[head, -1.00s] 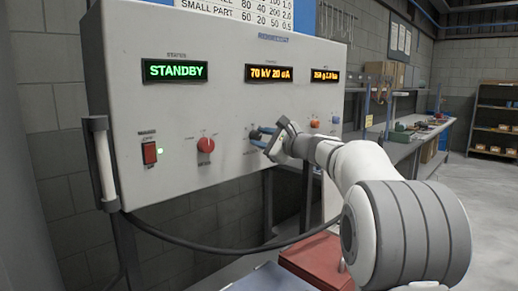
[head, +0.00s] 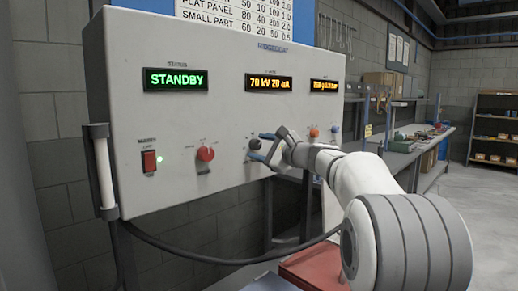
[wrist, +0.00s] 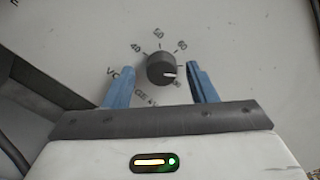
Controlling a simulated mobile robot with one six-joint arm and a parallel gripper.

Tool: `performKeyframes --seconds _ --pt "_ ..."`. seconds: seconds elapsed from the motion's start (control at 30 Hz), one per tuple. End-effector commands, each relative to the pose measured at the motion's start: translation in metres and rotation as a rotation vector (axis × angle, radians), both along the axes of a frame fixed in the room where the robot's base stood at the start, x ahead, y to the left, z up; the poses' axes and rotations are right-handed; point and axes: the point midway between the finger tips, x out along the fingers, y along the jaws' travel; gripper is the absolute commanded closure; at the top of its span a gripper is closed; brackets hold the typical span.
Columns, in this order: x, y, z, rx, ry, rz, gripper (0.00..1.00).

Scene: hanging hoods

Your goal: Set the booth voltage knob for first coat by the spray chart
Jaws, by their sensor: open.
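The voltage knob (wrist: 161,68) is dark and round, with a white pointer aimed right and slightly down. Printed marks 40, 50 and 60 curve over its top; the mark beside the pointer is partly unclear. My gripper (wrist: 160,78) is open, with blue fingers on either side of the knob and a visible gap at each side. In the head view the knob (head: 255,144) sits under the amber display (head: 268,83), which reads 70 kV 20 uA. The spray chart (head: 245,16) shows flat panel and small part rows; its top is cut off.
The grey booth panel (head: 220,120) carries a green STANDBY display (head: 175,79), a red switch (head: 149,161), a red knob (head: 206,154) and an orange knob (head: 314,132). A cable (head: 190,250) hangs below. A workbench (head: 405,150) stands behind on the right.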

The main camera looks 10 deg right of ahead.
Motion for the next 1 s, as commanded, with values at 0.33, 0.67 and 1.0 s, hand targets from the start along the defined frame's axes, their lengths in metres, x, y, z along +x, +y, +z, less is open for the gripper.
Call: performKeyframes --seconds 0.33,0.67,1.0 --pt "-0.018 -0.013 0.001 0.0 -0.002 -0.003 0.48" --pt "-0.061 -0.04 0.0 0.0 0.0 -0.001 0.48" --pt "-0.067 -0.044 0.0 0.0 -0.001 -0.001 0.48"
